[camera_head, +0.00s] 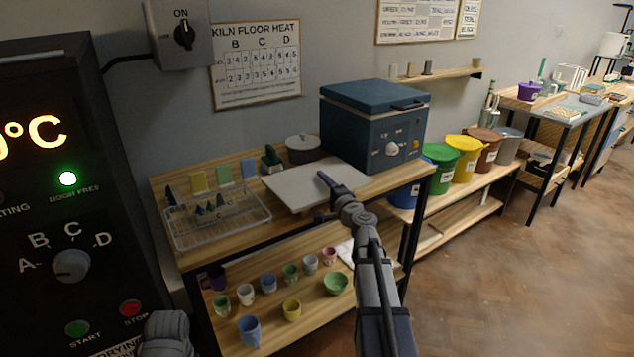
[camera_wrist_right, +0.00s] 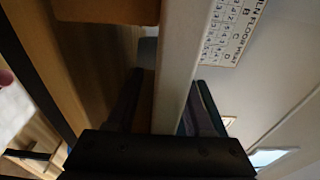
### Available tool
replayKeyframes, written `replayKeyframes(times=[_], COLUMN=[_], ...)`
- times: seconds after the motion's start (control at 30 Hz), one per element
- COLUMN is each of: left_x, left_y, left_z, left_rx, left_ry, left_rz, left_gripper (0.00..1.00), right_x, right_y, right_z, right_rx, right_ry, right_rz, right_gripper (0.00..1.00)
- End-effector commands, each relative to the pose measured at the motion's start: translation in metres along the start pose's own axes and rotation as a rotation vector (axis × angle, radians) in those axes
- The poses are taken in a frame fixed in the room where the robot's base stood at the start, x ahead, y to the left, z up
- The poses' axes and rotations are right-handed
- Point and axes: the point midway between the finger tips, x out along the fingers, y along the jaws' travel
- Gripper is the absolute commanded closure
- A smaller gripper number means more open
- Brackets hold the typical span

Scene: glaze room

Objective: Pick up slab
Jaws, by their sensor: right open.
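The slab is a flat pale grey board (camera_head: 293,184) lying on the wooden top of the rack, with its front edge towards me. My right gripper (camera_head: 322,198) is at that front edge, with one dark finger above the slab and the other lower, in front of the edge. In the right wrist view the slab (camera_wrist_right: 180,45) runs as a pale band between the two dark fingers of the open gripper (camera_wrist_right: 165,100). I cannot tell whether either finger touches it. My left gripper is not in view; a grey part of mine shows at the bottom left.
A blue kiln (camera_head: 372,125) stands behind the slab's right end, and a lidded grey pot (camera_head: 303,149) behind it. Several cups and a green bowl (camera_head: 335,283) fill the lower shelf. Floor at right is free.

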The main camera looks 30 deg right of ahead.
Motion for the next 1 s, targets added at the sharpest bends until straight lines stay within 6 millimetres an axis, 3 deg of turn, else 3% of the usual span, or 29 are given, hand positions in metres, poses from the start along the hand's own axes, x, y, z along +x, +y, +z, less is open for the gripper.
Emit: replayKeyframes(times=[0.1, 0.57, 1.0], left_x=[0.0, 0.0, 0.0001], left_y=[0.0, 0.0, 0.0], left_z=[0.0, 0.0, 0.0], left_rx=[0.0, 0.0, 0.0], left_ry=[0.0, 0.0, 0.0], left_rz=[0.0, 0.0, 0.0], left_gripper=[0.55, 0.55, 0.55], right_x=[-0.0009, -0.0011, -0.0012], right_y=[0.0, 0.0, 0.0001], right_z=[0.0002, 0.0001, 0.0002], right_rx=[0.0, 0.0, 0.0], right_ry=[0.0, 0.0, 0.0], right_rz=[0.0, 0.0, 0.0], right_gripper=[0.49, 1.0, 1.0])
